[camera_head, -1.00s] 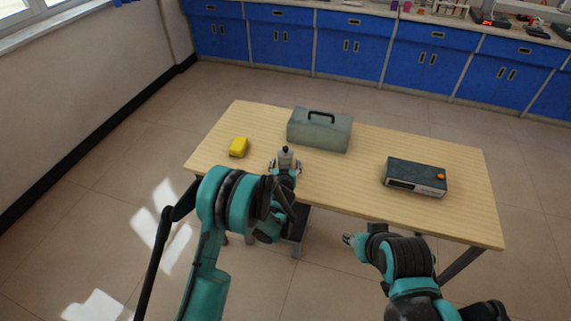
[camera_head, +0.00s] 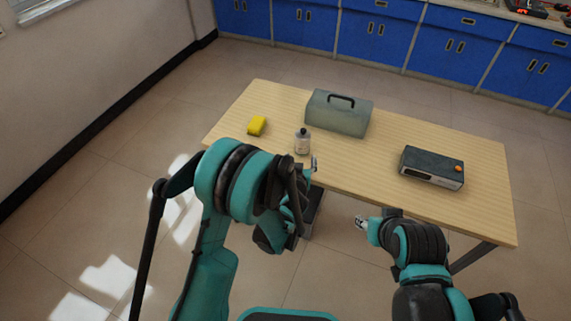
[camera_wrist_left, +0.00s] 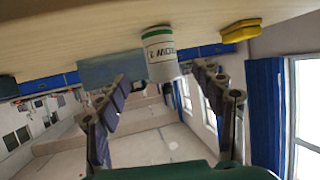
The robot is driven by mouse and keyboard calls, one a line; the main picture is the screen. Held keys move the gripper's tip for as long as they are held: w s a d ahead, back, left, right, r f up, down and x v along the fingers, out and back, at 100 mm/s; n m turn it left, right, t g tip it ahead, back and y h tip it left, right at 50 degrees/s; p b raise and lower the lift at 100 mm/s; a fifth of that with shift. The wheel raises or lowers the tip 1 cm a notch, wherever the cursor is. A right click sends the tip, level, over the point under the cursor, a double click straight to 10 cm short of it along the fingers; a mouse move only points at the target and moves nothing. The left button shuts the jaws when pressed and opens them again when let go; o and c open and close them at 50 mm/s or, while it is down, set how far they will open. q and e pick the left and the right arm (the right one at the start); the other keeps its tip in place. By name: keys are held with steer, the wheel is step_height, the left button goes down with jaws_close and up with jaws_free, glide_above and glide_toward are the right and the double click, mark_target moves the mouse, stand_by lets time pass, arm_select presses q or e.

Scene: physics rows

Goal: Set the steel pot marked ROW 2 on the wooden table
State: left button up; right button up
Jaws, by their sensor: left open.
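The small steel pot (camera_head: 302,145) with a dark knob on top stands upright on the wooden table (camera_head: 400,205), near its front edge. In the left wrist view, which is upside down, the pot (camera_wrist_left: 160,52) has a pale body, a green band and dark lettering too unclear to read surely. My left gripper (camera_head: 309,178) is just in front of the pot and to its right, apart from it. Its fingers are spread and empty in the left wrist view (camera_wrist_left: 160,84). My right gripper (camera_head: 361,223) is in front of the table; its opening is too small to judge.
A grey-green toolbox (camera_head: 337,118) stands behind the pot. A dark box with an orange knob (camera_head: 432,168) sits at the right. The tabletop between pot and dark box is clear. Blue cabinets (camera_head: 380,45) line the back.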

arm_select(q)
steer(key=s+a+r+n+g+y, duration=0.1)
steer(key=s+a+r+g+y, duration=0.15)
steer(key=s+a+r, duration=0.75)
steer(key=s+a+r+g+h, duration=0.1)
steer(key=s+a+g, duration=0.1)
steer(key=s, duration=0.7)
steer(key=s+a+r+g, duration=0.2)
steer(key=s+a, duration=0.3)
steer(key=s, duration=0.5)
steer(key=shift+h, duration=0.35)
steer(key=shift+a+r, duration=0.1)
